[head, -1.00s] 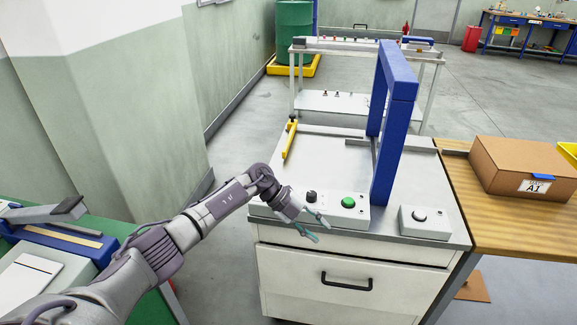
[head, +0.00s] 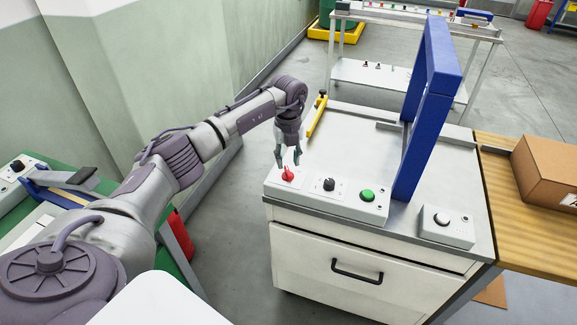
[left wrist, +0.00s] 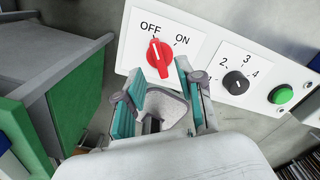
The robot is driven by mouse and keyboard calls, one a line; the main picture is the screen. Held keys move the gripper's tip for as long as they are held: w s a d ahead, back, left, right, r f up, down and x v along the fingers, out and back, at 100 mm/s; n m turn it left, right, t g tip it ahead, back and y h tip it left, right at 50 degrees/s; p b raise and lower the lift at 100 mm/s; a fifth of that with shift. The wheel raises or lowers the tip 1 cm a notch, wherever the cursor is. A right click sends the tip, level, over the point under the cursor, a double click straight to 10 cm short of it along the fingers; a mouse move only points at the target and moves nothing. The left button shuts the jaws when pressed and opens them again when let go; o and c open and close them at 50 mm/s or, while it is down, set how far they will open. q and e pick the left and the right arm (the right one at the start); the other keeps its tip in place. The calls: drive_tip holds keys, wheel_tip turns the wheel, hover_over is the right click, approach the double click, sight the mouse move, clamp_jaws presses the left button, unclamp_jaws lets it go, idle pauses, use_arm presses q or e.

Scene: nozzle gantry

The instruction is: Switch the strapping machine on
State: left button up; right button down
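The strapping machine (head: 340,145) is a white cabinet with a grey top and a blue arch (head: 437,90). Its red rotary switch (head: 288,174) sits at the left end of the white control panel. In the left wrist view, the red switch (left wrist: 159,57) has OFF and ON labels above it, and its handle points to OFF. My left gripper (head: 288,160) points down just above and behind the switch, apart from it as far as I can tell. In the left wrist view, its teal fingers (left wrist: 156,92) are spread with nothing between them. My right gripper is not visible.
A black numbered dial (head: 329,184) and a green button (head: 367,195) lie right of the switch. A separate button box (head: 446,228) stands further right. A yellow bar (head: 317,116) rises near the gripper. A cardboard box (head: 547,172) is on the wooden table.

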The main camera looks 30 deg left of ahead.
sight(288, 171)
use_arm(q)
drive_tip(key=shift+f, duration=2)
clamp_jaws()
